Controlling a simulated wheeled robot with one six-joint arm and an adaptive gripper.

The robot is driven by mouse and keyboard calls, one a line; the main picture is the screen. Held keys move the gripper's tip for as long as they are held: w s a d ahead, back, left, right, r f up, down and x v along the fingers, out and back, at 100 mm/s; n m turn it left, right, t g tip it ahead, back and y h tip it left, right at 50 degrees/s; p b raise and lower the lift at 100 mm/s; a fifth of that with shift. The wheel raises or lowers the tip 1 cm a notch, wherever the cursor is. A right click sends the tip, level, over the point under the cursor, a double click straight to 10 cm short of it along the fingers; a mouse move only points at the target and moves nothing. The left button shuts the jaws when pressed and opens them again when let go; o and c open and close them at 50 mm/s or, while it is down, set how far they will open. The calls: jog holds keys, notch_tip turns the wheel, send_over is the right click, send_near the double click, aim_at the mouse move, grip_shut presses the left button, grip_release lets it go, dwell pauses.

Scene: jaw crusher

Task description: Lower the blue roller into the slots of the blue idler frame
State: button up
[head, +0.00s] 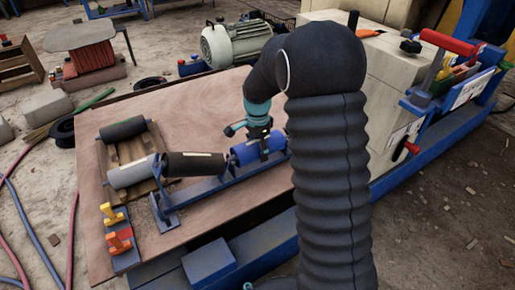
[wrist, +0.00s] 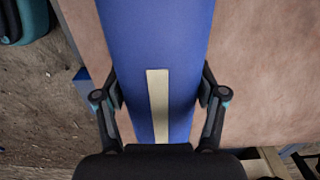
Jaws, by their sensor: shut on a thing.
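The blue roller (head: 243,154) is in my gripper, which is over the right part of the blue idler frame (head: 203,189) in the head view. In the wrist view the blue roller (wrist: 155,45) runs up the picture with a cream strip on it. My gripper (wrist: 161,98) has one finger on each side of it and is shut on it. In the head view my gripper (head: 262,148) is partly hidden by my arm. The roller's right end and the frame's right end are hidden or unclear, so I cannot tell whether the roller touches the slots.
A dark brown roller (head: 194,164) lies along the frame's left part. A grey roller (head: 132,171) and a black roller (head: 122,129) lie on a wooden pallet (head: 142,151) to the left. Yellow and red clamps (head: 118,240) are at the board's (head: 215,220) front left corner.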

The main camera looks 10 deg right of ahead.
jog(key=shift+f+b, duration=0.4)
jog(key=shift+f, duration=0.35)
jog(key=o, duration=1.9)
jog(key=shift+f, duration=0.1)
notch_tip(320, 180, up, 12)
jog(key=shift+r, duration=0.1)
